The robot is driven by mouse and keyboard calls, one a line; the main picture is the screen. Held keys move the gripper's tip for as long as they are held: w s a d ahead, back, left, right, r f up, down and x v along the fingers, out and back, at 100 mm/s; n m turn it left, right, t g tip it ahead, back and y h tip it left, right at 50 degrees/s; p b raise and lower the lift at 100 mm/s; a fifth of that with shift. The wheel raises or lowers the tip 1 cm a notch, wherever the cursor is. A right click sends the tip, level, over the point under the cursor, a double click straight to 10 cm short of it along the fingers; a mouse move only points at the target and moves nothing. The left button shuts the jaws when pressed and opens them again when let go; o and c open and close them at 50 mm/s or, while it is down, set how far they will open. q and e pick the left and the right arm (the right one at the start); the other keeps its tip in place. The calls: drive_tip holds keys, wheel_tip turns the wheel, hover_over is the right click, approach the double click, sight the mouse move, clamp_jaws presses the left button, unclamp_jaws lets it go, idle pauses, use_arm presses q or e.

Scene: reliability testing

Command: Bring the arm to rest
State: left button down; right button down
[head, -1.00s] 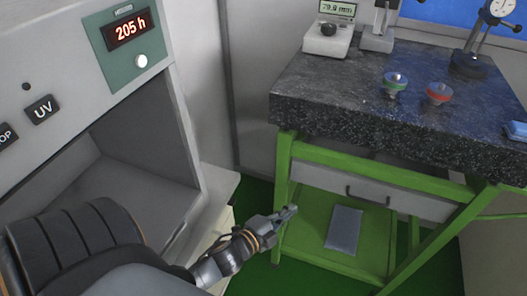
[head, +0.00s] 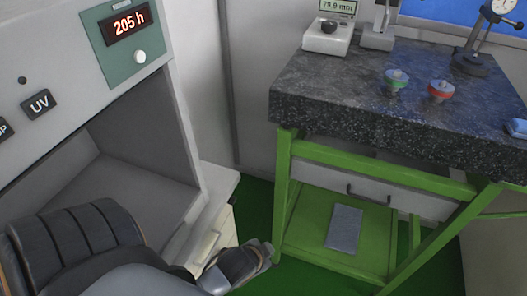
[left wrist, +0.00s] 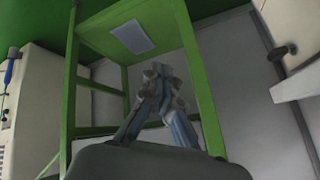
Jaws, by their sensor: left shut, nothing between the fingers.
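My left arm comes in from the lower left in the head view. Its gripper (head: 268,248) is low, in front of the green bench frame's left legs and beside the drawer cabinet. In the left wrist view my left gripper (left wrist: 158,72) has its fingers together and holds nothing. Behind it in that view are the green frame (left wrist: 190,60) and a grey flat sheet (left wrist: 132,36) on the frame's lower shelf. The sheet also shows in the head view (head: 344,228). My right gripper is in neither view.
A grey UV chamber (head: 60,60) with an open compartment stands at the left, above a drawer cabinet (head: 222,225). A dark granite slab (head: 340,90) carries gauges, a green-ringed part (head: 395,82) and a red-ringed part (head: 441,90). Green floor shows between cabinet and bench.

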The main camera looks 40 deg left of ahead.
use_arm(q)
drive_tip(key=s+d+f+n+g, duration=0.1)
drive_tip(key=s+d+f+g, duration=0.1)
drive_tip(key=s+f, duration=0.2)
drive_tip(key=shift+f+g+h+b, duration=0.3)
drive_tip(key=shift+f, duration=0.6)
drive_tip(key=s+f+g, duration=0.1)
drive_tip(key=s+f, duration=0.3)
drive_tip(key=f, duration=0.5)
drive_tip(key=s+f+g, duration=0.1)
drive_tip(key=s+f, duration=0.2)
drive_tip(key=f, duration=0.6)
drive_tip(key=s+f+g, duration=0.1)
drive_tip(key=s+f, duration=0.4)
drive_tip(key=s, duration=0.3)
drive_tip(key=s+a+f+n, duration=0.1)
drive_tip(key=s+f, duration=0.5)
drive_tip(key=s, duration=0.2)
drive_tip(key=shift+s+a+f+g, duration=0.15)
drive_tip(key=shift+s+a+g, duration=0.05)
drive_tip(key=shift+g, duration=0.2)
